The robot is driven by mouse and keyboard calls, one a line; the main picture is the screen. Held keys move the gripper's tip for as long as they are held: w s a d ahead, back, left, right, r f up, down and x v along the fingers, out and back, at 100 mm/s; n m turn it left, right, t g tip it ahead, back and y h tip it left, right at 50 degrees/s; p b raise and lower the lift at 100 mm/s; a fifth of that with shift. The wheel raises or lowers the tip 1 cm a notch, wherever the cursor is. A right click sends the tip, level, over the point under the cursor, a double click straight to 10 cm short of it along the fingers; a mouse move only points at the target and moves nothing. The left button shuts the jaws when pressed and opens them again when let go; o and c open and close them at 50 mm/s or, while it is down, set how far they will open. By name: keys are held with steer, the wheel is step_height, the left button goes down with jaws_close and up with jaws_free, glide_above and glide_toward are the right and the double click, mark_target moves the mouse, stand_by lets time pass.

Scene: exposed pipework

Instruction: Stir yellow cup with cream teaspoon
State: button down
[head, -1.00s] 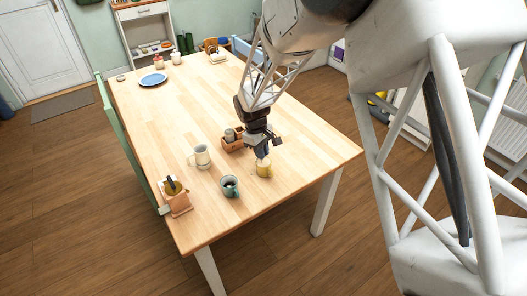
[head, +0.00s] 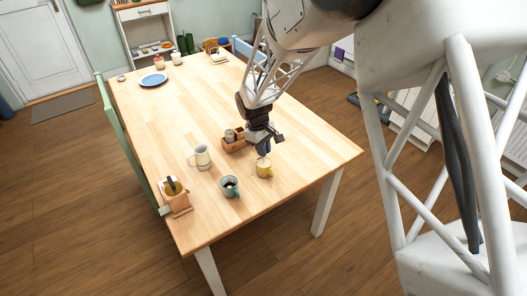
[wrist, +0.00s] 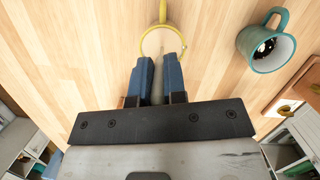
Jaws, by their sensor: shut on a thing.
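The yellow cup (head: 264,170) stands upright near the front right of the wooden table (head: 210,120). My gripper (head: 264,149) is directly above it, pointing down. In the wrist view, the yellow cup's rim (wrist: 142,43) shows just beyond the blue fingertips of my gripper (wrist: 158,62). The fingers are shut on the cream teaspoon (wrist: 157,88), whose pale handle shows between them. The spoon's lower end is at the cup's opening; how deep it reaches is hidden.
A teal mug (head: 230,187) with dark contents stands left of the yellow cup. A white mug (head: 202,157) is farther left. A wooden box (head: 234,146) with grey containers sits behind, close to my gripper. A wooden utensil holder (head: 178,204) is at the front-left edge.

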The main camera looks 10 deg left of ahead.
steer(key=shift+s+d+v, duration=0.1)
steer(key=shift+d+v, duration=0.05)
steer(key=shift+v, duration=0.65)
steer(key=shift+s+d+v, duration=0.1)
steer(key=shift+d+v, duration=0.05)
steer(key=shift+v, duration=0.65)
steer(key=shift+s+d+v, duration=0.1)
steer(key=shift+d+v, duration=0.05)
steer(key=shift+v, duration=0.65)
steer(key=shift+r, duration=0.2)
steer(key=shift+s+d+v, duration=0.1)
steer(key=shift+d+v, duration=0.05)
steer(key=shift+v, duration=0.65)
steer(key=shift+s+d+v, duration=0.1)
steer(key=shift+d+v, duration=0.05)
steer(key=shift+v, duration=0.6)
steer(key=shift+s+d+v, duration=0.1)
steer(key=shift+d+v, duration=0.05)
steer(key=shift+v, duration=0.65)
steer(key=shift+w+r, duration=0.1)
steer(key=shift+w, duration=0.05)
